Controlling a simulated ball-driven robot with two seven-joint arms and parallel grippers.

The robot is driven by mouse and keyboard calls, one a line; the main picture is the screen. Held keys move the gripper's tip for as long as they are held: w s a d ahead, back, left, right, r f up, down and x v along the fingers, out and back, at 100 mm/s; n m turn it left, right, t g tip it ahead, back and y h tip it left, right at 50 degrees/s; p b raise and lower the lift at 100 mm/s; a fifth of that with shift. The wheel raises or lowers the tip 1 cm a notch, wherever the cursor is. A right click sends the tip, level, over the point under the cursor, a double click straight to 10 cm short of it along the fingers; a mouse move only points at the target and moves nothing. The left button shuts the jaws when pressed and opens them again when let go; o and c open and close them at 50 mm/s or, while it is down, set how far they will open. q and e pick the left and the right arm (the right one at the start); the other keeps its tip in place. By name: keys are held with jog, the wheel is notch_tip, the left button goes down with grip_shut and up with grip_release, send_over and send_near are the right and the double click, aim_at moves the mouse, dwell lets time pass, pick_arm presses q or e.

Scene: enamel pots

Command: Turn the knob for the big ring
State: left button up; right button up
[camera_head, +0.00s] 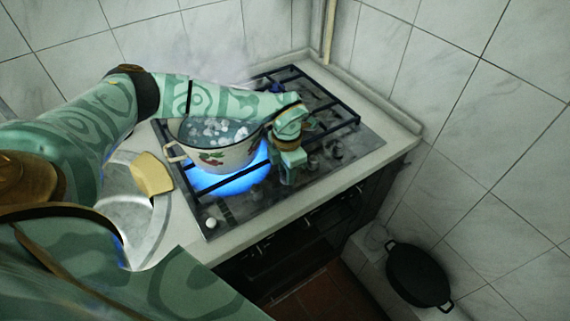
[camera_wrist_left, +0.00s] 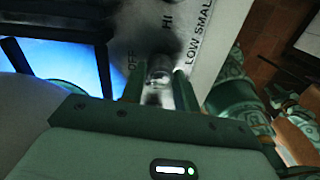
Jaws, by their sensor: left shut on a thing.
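My left gripper (camera_head: 286,178) reaches down over the front strip of the stove (camera_head: 240,207). In the left wrist view its two fingers (camera_wrist_left: 158,88) are shut on a knob (camera_wrist_left: 158,68), beside the printed words OFF, HI and LOW SMALL. The gripper hides this knob in the head view. A white enamel pot (camera_head: 238,158) with red fruit decoration stands on a burner with a wide blue flame (camera_head: 232,182) showing below it. The liquid in it bubbles and steam rises. The flame glow also shows in the left wrist view (camera_wrist_left: 72,65). My right gripper is not in view.
A dark knob (camera_head: 335,150) and a white knob (camera_head: 211,223) sit along the stove front. A yellow block (camera_head: 152,174) lies left of the stove by the sink (camera_head: 135,222). A black pan (camera_head: 419,274) is low at the right. Tiled walls close the back and right.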

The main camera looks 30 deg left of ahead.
pick_arm(q)
jog(key=m+p, duration=0.1)
jog(key=m, duration=0.1)
jog(key=m+p, duration=0.1)
jog(key=shift+r+m, duration=0.2)
jog(key=shift+m, duration=0.2)
jog(key=m+p, duration=0.2)
jog(key=m, duration=0.2)
jog(key=shift+f, duration=0.1)
dwell(0.3)
jog(key=o, duration=1)
notch_tip(320, 180, up, 16)
jog(key=shift+r+p, duration=0.1)
jog(key=shift+p, duration=1.15)
